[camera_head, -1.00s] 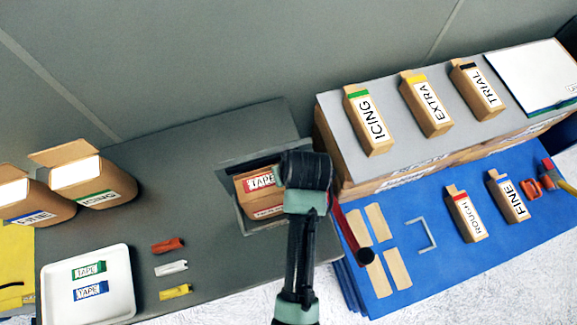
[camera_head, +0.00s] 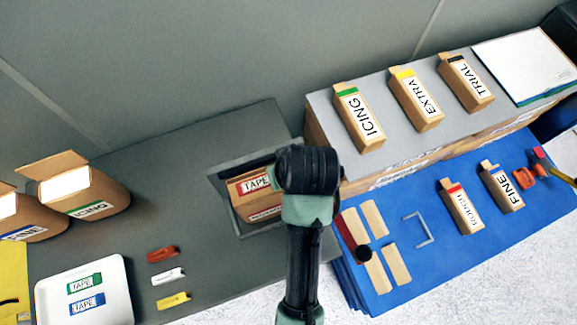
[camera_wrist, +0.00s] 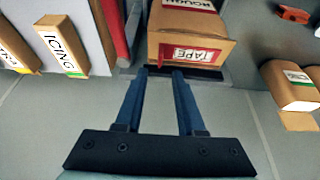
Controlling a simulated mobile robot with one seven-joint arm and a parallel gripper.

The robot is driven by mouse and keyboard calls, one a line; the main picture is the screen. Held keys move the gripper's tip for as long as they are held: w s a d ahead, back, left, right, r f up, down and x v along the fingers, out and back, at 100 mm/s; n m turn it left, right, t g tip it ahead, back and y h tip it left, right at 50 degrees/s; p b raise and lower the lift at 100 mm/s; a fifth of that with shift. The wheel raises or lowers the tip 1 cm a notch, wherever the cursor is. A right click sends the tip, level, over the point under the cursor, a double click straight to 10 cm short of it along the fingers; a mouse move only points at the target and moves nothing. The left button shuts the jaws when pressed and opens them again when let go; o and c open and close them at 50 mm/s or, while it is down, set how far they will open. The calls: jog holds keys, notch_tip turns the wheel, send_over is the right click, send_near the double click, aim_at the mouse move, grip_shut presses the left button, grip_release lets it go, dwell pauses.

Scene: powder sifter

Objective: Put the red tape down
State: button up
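The red tape (camera_head: 254,184), a red strip with a white TAPE label, is at the upper side of a brown box (camera_head: 261,211) in a recess of the grey table. In the wrist view the red tape (camera_wrist: 197,54) lies against the face of the same box (camera_wrist: 187,28). My gripper (camera_wrist: 160,73) is open, its two blue fingers apart with nothing seen between them. Its tips are close to the box's lower edge, and the tape is just beyond the right fingertip. I cannot tell whether they touch. In the head view my wrist hides the fingers.
A white tray (camera_head: 44,309) holds green (camera_head: 84,283) and blue (camera_head: 87,303) tapes. Red, white and yellow small items (camera_head: 167,276) lie beside it. At right, labelled boxes stand on a grey shelf (camera_head: 325,101) and blue mat (camera_head: 470,252).

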jog(key=w+r+m+t, duration=0.1)
jog(key=w+r+t, duration=0.3)
jog(key=r, duration=0.8)
jog(key=w+r+t+h, duration=0.1)
jog(key=w+r+t, duration=0.35)
jog(key=r, duration=0.85)
jog(key=w+r+m+t, duration=0.1)
jog(key=w+r+t, duration=0.3)
jog(key=r, duration=0.8)
jog(key=s+r+t, duration=0.5)
jog(key=s+r, duration=0.1)
jog(key=r, duration=0.6)
jog(key=s+r+m+t, duration=0.1)
jog(key=s+r+t, duration=0.4)
jog(key=r, duration=0.7)
jog(key=shift+s+a+m+h, duration=0.3)
jog(key=shift+s+h, duration=0.1)
jog(key=shift+f+t, duration=0.15)
jog(key=shift+t, duration=0.1)
notch_tip(320, 180, down, 7)
jog(key=b, duration=0.7)
